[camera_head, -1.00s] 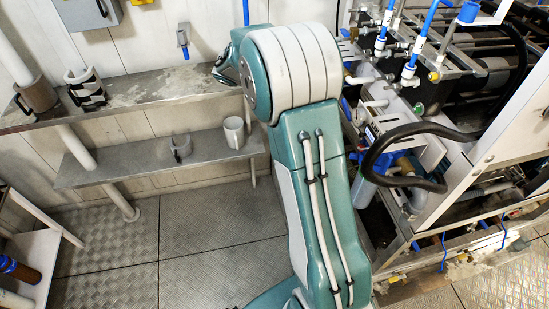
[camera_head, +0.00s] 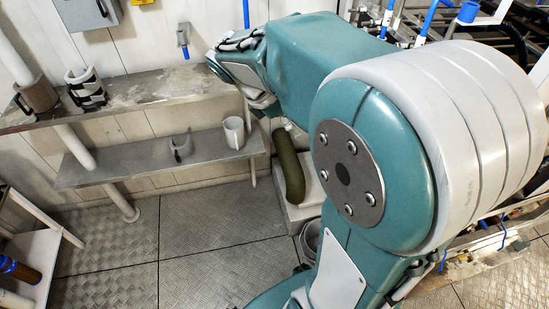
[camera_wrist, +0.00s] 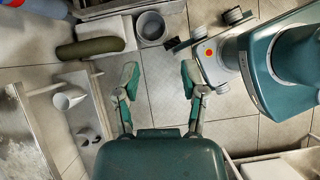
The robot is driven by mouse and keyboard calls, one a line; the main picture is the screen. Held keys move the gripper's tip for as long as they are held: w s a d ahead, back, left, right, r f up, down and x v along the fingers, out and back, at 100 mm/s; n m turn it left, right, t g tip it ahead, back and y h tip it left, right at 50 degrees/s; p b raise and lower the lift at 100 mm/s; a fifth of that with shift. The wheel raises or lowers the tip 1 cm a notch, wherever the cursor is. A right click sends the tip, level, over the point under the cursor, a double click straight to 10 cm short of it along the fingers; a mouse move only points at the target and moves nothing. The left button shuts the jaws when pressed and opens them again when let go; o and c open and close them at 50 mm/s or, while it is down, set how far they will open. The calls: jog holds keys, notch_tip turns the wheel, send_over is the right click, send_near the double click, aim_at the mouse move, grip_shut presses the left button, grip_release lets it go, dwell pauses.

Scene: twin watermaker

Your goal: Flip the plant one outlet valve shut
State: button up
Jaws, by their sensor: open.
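Several blue-handled fittings show at the top of the head view: one on the wall (camera_head: 183,40), one on the machine (camera_head: 430,18) and a larger one (camera_head: 468,12). I cannot tell which is the plant one outlet valve. No valve shows in the wrist view. My gripper (camera_wrist: 160,80) is open and empty in the wrist view, its two fingers wide apart over the floor. In the head view my arm reaches left toward the wall shelf; the fingers cannot be made out there. My arm hides much of the machine.
The upper shelf (camera_head: 145,92) holds cups in holders. A white cup (camera_head: 234,132) stands on the lower shelf (camera_head: 125,168). A green roll (camera_head: 289,165) lies on a pale block below. A grey bucket (camera_wrist: 152,28) stands on the floor. The tiled floor (camera_head: 205,225) at left is clear.

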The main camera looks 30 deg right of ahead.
jog(key=s+a+m+t+y, duration=0.4)
jog(key=s+a+m+t, duration=0.1)
jog(key=s+a+m, duration=0.2)
jog(key=shift+s+a+m, duration=0.2)
jog(key=shift+a+m, duration=0.2)
jog(key=shift+a, duration=0.4)
jog(key=shift+r, duration=0.1)
